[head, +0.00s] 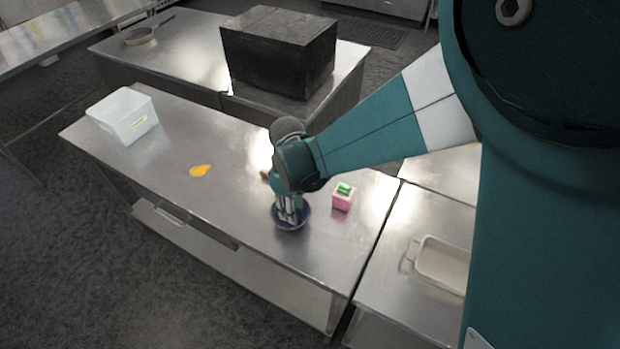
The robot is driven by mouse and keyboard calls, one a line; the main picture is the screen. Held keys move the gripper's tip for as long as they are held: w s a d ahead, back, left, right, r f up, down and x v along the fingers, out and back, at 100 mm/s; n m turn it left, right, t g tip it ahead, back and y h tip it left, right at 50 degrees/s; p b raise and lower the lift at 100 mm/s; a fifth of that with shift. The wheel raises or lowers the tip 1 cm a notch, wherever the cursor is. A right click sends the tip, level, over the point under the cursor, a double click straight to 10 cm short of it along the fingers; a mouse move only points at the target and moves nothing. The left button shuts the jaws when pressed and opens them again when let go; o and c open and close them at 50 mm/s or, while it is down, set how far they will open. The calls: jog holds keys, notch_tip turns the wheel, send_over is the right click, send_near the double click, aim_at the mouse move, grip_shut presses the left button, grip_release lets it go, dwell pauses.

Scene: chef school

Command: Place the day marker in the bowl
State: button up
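A dark blue bowl (304,224) sits on the steel table near its front edge. My gripper (289,218) points down over the bowl, with its fingertips at or inside the rim. The fingers are small and cover part of the bowl, so I cannot tell whether they are open or hold anything. No thing can be surely told as the day marker. A pink block with a green top (343,199) stands on the table just right of the bowl, apart from it. A small brown thing (264,175) is partly hidden behind my gripper.
A flat yellow-orange thing (200,170) lies left of the bowl. A white bin (124,116) stands at the table's left end. A large black box (279,52) and a pan (138,36) are on the table behind. A pale tray (443,264) is at right.

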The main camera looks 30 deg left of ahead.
dwell(0.7)
notch_tip(320, 180, up, 7)
jog(key=p, duration=0.2)
jog(key=shift+p, duration=0.35)
dwell(0.7)
jog(key=w+d+r+m+t+y+b, duration=0.1)
jog(key=w+d+r+m+b, duration=0.2)
jog(key=d, duration=0.7)
jog(key=w+d+r+m+t+b, duration=0.1)
jog(key=w+d+r+m, duration=0.2)
jog(key=d, duration=0.6)
jog(key=w+d+r+m+t+y+b, duration=0.1)
jog(key=d+r+m, duration=0.3)
jog(key=d, duration=0.6)
jog(key=s+d+m+t+h+b, duration=0.1)
jog(key=s+d+m+t+b, duration=0.1)
jog(key=d, duration=1)
jog(key=s+d+m+t+h+b, duration=0.1)
jog(key=s+d+m, duration=0.5)
jog(key=d, duration=0.7)
jog(key=s+t+b, duration=0.1)
jog(key=b, duration=0.1)
jog(key=shift+d+f+b, duration=0.25)
jog(key=shift+f+b, duration=0.15)
